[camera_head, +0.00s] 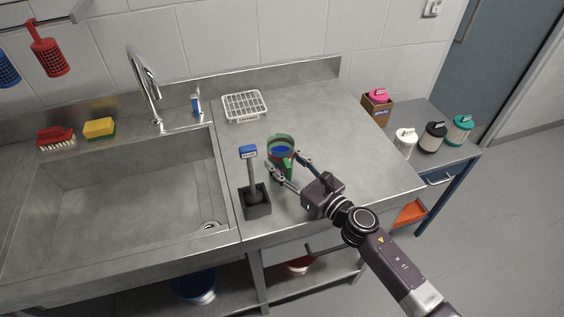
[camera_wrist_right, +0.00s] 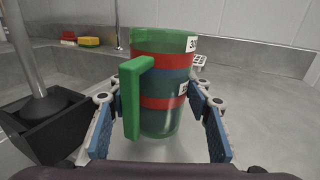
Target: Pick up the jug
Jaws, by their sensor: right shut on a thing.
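The jug (camera_head: 280,148) is green with red bands and a blue inside, and stands upright over the steel counter right of the sink. In the right wrist view the jug (camera_wrist_right: 165,95) is in the middle, its green handle toward the camera and white number labels on its side. My right gripper (camera_head: 286,164) is shut on the jug, with one finger on each side of its body. I cannot tell whether the jug's base touches the counter. My left gripper is not in view.
A blue-topped brush stands in a dark square holder (camera_head: 257,206) close to the jug's left. A white rack (camera_head: 245,106) lies behind. The sink (camera_head: 130,200) is at left. Several lidded canisters stand on the side table (camera_head: 425,112) at right. The counter right of the jug is clear.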

